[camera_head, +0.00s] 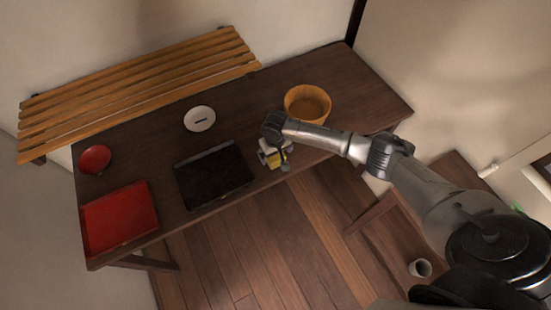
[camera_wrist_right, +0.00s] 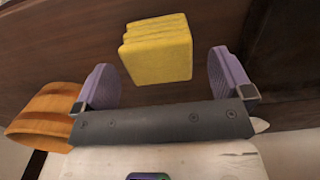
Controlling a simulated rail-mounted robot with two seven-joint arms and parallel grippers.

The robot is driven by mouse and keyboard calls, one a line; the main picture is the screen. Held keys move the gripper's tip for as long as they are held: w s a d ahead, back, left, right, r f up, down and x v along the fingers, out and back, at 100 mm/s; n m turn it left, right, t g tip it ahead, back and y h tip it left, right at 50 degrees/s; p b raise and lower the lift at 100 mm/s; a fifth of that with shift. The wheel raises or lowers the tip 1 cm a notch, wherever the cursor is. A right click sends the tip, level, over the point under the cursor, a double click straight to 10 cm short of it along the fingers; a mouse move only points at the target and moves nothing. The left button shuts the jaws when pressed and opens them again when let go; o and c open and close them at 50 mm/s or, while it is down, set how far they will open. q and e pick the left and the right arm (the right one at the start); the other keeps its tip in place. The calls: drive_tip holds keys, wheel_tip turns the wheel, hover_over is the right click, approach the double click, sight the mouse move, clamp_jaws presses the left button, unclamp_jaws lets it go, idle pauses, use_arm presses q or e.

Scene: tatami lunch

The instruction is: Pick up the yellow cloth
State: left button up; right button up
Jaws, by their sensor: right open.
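The yellow cloth is a thick folded block. In the right wrist view the yellow cloth (camera_wrist_right: 158,50) lies on the dark table, just beyond and between the two finger pads. My right gripper (camera_wrist_right: 170,78) is open around an empty gap, with one finger on each side of the cloth's near part. In the head view my right gripper (camera_head: 277,158) hangs over the table's front edge area, right of the black tray. My left gripper is in neither view.
A black tray (camera_head: 214,178), a red tray (camera_head: 120,217), a red bowl (camera_head: 95,159) and a white plate (camera_head: 200,119) are on the dark table (camera_head: 350,88). A wooden tub (camera_head: 307,103) stands behind my right gripper. A slatted bench (camera_head: 140,92) runs along the wall.

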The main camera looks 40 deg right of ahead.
drive_tip(key=shift+f, duration=1)
drive_tip(key=shift+c, duration=0.3)
drive_tip(key=shift+c, duration=1.4)
drive_tip(key=c, duration=0.7)
drive_tip(key=shift+o, duration=0.2)
drive_tip(key=shift+r, duration=0.15)
